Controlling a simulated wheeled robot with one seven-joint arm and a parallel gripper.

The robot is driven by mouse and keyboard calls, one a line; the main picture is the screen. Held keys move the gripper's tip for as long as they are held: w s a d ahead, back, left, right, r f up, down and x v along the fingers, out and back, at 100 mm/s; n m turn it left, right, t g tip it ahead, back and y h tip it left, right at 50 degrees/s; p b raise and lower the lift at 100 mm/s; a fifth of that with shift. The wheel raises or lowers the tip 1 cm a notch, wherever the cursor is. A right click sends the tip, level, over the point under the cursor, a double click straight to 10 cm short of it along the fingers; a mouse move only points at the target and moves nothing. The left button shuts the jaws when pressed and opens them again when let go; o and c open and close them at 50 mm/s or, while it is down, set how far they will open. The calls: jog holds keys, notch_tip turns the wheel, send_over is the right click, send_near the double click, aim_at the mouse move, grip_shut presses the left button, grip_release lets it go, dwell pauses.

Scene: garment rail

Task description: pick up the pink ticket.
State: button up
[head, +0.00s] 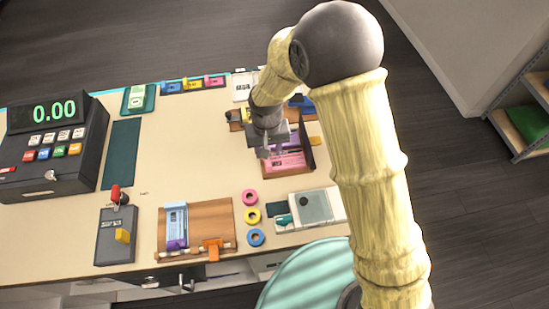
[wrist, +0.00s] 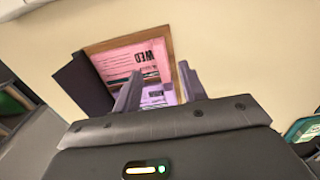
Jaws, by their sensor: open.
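The pink ticket (head: 290,161) lies in a small wooden tray (head: 272,176) at the right part of the counter. In the wrist view the pink ticket (wrist: 128,62) shows dark print reading WED, just past my fingertips. My gripper (head: 266,150) is over the tray's left side in the head view and hides part of it. In the wrist view my gripper (wrist: 157,78) has its two fingers apart, with the tray's contents seen between them. A purple piece (head: 294,138) is behind the pink ticket. I cannot tell how high the fingers are above the ticket.
A dark upright panel (head: 306,148) stands at the tray's right side. A cash register (head: 50,150) is at the left. A wooden board with a blue ticket (head: 177,220), coloured rings (head: 252,215) and a pale device (head: 316,207) are nearer the front. The counter's middle is clear.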

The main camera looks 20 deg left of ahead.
aim_at(285, 157)
jog(key=shift+a+f+p, duration=0.15)
jog(key=shift+f+p, duration=0.65)
jog(key=shift+f, duration=1.3)
grip_shut()
